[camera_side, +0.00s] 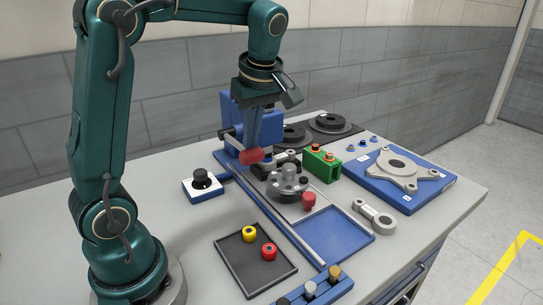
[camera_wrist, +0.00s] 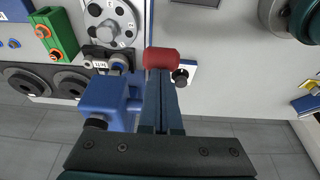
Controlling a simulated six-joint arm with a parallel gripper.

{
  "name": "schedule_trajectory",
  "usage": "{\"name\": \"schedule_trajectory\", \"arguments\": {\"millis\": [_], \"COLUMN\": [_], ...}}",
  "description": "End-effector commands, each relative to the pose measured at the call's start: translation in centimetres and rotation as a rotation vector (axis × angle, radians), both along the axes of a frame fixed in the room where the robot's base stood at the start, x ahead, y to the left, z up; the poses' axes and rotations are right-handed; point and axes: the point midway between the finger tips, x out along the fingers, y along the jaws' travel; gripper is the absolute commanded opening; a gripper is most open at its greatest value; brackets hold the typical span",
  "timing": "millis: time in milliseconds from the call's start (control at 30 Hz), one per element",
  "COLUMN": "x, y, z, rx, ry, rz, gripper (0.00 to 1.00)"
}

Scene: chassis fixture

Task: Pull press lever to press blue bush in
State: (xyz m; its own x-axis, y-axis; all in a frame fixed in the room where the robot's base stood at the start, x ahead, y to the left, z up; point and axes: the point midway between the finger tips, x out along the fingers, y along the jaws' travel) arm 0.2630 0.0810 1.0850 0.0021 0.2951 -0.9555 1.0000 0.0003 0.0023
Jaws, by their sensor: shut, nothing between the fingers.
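The blue press (camera_side: 239,112) stands at the back of the blue base plate; it also shows in the wrist view (camera_wrist: 103,100). Its lever ends in a red handle (camera_side: 251,156), which in the wrist view (camera_wrist: 161,58) lies right at my fingertips. My gripper (camera_side: 250,146) points down, its two fingers shut together with nothing between them. In the wrist view (camera_wrist: 160,74) the tips meet the near edge of the red handle; I cannot tell whether they touch it. Several small blue pieces (camera_side: 362,143) lie at the back right. No bush can be made out under the press.
A round grey part (camera_side: 287,181) sits in front of the press, with a green block (camera_side: 321,165) beside it. A dark tray (camera_side: 240,266) holds yellow and red pieces. The blue tray (camera_side: 337,237) has bare floor.

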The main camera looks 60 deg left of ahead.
Motion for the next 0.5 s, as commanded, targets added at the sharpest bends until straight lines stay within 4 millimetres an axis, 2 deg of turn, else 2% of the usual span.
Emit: {"name": "schedule_trajectory", "arguments": {"millis": [300, 500], "x": [0.0, 0.0], "y": [0.1, 0.4], "z": [-0.2, 1.2], "rx": [0.002, 0.003], "ry": [0.009, 0.004], "rz": [-0.001, 0.001], "gripper": [0.0, 0.0]}}
